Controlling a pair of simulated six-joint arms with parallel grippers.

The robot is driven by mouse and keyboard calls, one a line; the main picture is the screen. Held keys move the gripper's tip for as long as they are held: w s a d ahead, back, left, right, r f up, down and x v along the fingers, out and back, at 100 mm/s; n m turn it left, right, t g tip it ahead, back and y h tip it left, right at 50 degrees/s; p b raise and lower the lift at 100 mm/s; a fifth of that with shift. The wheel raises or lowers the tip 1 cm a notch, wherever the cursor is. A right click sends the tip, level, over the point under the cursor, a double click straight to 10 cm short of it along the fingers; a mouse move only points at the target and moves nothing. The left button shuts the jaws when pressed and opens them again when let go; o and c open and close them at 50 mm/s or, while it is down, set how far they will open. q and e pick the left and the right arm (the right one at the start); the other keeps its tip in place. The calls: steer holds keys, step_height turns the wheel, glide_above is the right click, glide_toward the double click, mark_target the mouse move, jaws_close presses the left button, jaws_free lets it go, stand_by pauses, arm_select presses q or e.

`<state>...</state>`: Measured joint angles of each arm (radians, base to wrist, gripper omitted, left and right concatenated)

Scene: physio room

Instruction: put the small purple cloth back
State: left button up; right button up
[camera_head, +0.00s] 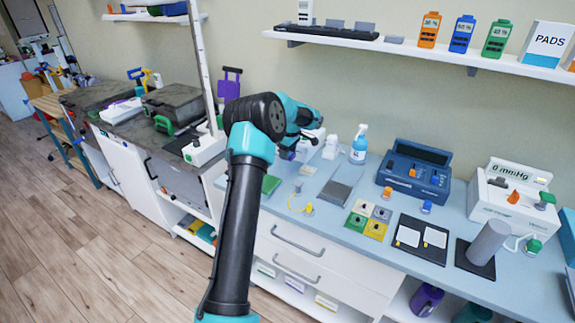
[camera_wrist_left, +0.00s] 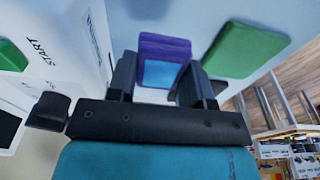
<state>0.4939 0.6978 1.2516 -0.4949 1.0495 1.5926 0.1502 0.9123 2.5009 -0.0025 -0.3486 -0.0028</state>
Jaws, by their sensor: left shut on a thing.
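My left arm reaches over the blue-grey counter (camera_head: 340,220) in the head view, and its gripper (camera_head: 289,153) is above the counter's back left part. In the left wrist view the gripper (camera_wrist_left: 160,85) is shut on the small purple cloth (camera_wrist_left: 165,48), a folded purple piece with a lighter blue face between the two fingers. In the head view only a small purple bit of the cloth (camera_head: 287,155) shows under the gripper. A green folded piece (camera_wrist_left: 245,50) lies beside it in the wrist view; a green piece (camera_head: 270,185) also shows on the counter. My right gripper is not in view.
A grey pad (camera_head: 334,194), a spray bottle (camera_head: 359,145), a dark blue device (camera_head: 414,170) and a white gauge unit (camera_head: 510,200) stand to the right. A white device marked START (camera_wrist_left: 60,60) is close on the left in the wrist view. A shelf (camera_head: 430,53) hangs above.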

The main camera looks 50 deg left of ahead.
mark_target(287, 169)
arm_select(q)
steer(key=shift+f, duration=0.35)
steer(key=shift+f, duration=0.1)
steer(key=shift+f, duration=2.4)
steer(key=o, duration=1)
steer(key=shift+f, duration=0.1)
steer(key=shift+c, duration=0.2)
steer(key=r, duration=0.4)
steer(key=d+r, duration=0.1)
steer(key=r, duration=0.7)
steer(key=shift+w+d+r, duration=0.1)
steer(key=shift+w+d, duration=0.05)
steer(key=shift+w, duration=0.05)
